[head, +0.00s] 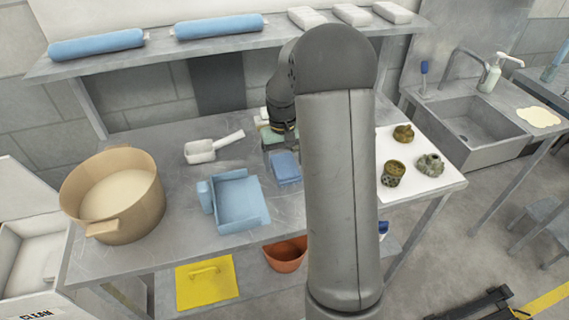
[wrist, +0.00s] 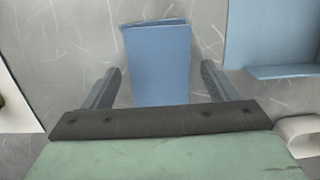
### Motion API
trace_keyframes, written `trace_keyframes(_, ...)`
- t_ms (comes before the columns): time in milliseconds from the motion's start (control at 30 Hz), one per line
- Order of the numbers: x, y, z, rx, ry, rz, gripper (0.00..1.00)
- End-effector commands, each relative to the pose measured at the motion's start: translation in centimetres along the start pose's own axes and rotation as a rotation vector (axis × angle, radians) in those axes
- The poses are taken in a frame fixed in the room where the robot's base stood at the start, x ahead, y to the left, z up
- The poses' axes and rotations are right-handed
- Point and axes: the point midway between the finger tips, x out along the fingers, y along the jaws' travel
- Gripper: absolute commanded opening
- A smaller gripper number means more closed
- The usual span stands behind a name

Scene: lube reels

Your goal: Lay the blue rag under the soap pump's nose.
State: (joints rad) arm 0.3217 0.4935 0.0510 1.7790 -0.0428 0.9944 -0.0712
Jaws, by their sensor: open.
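The blue rag (head: 286,168) is a folded blue cloth lying on the steel bench, right of the light-blue tray. In the wrist view the rag (wrist: 158,60) lies between my two fingers, which stand apart on either side of it. My gripper (head: 281,147) is open at the rag; the arm partly hides it in the head view. I cannot tell whether the fingers touch the rag. The soap pump (head: 490,75) is a pale bottle standing behind the sink at the far right. A pale yellow flat patch (head: 538,117) lies on the counter in front of and right of it.
The light-blue tray (head: 238,203), a white scoop (head: 202,152) and a large tan pot (head: 115,200) stand on the bench to the left. A white mat (head: 440,184) holds greasy metal parts. The sink (head: 468,126) and a tap separate it from the pump. A shelf with blue rolls hangs behind.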

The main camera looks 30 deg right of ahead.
Motion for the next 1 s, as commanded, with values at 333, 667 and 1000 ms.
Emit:
trace_keyframes(333,-7.5,0.0,-0.1,0.0,0.006,0.001,0.81)
trace_keyframes(667,-10.8,-0.9,1.2,-0.012,0.009,0.002,0.81)
trace_keyframes(1000,-9.0,-8.4,17.9,-0.135,0.111,0.015,0.81)
